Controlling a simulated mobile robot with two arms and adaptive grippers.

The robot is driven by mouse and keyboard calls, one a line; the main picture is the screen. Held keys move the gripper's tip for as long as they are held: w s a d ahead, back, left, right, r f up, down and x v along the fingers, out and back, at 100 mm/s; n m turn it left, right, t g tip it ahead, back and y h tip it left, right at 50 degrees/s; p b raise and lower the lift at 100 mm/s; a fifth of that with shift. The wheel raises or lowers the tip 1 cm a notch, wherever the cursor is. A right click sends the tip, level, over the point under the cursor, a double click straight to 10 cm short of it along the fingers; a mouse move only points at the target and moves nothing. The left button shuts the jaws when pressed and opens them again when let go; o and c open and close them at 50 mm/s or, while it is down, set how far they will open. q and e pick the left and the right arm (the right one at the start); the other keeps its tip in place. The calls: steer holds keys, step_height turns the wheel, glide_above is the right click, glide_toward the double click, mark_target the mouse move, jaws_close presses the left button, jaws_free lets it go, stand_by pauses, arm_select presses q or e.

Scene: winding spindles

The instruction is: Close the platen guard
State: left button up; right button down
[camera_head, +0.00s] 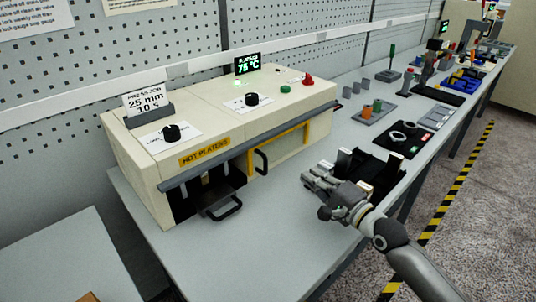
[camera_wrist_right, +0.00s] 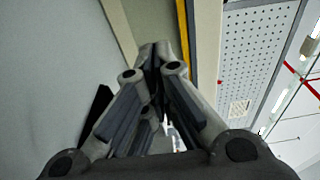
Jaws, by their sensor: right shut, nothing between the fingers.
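The cream hot-platen press (camera_head: 235,125) stands on the grey bench. Its yellow-framed platen guard (camera_head: 290,143) is at the right half of the front, with a black upright handle (camera_head: 261,162) at its left end. The left half of the front is open, and a dark tray with a black handle (camera_head: 222,208) sticks out there. My right gripper (camera_head: 310,180) is shut and empty, in front of the press, right of the guard handle and apart from it. It also shows in the right wrist view (camera_wrist_right: 152,60), with a yellow strip (camera_wrist_right: 184,30) beyond it. My left gripper is out of view.
A black open holder (camera_head: 372,170) stands on the bench behind my right gripper. Further right are a grey board with coloured knobs (camera_head: 375,110), a black mat with rings (camera_head: 402,140) and blue bins (camera_head: 465,80). Bare bench (camera_head: 275,245) lies before the press.

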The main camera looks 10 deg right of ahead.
mark_target(270, 150)
steer(key=shift+x, duration=0.95)
steer(key=shift+w+a+r, duration=0.1)
steer(key=shift+w, duration=0.15)
steer(key=x, duration=0.3)
steer(key=shift+w+a+r, duration=0.1)
steer(key=shift+w+a, duration=0.05)
steer(key=shift+w, duration=0.15)
steer(key=x, duration=0.4)
steer(key=shift+s+a+p, duration=0.35)
steer(key=shift+a+p, duration=0.2)
steer(key=shift+s+a+p, duration=0.35)
steer(key=shift+a+p, duration=0.2)
steer(key=shift+s+a, duration=0.4)
steer(key=shift+s, duration=0.1)
arm_select(q)
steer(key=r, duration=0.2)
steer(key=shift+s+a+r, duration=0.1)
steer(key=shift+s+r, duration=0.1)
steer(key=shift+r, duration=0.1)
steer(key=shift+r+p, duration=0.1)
steer(key=shift+p, duration=0.25)
arm_select(e)
steer(key=shift+s+a, duration=0.1)
steer(key=shift+a, duration=0.05)
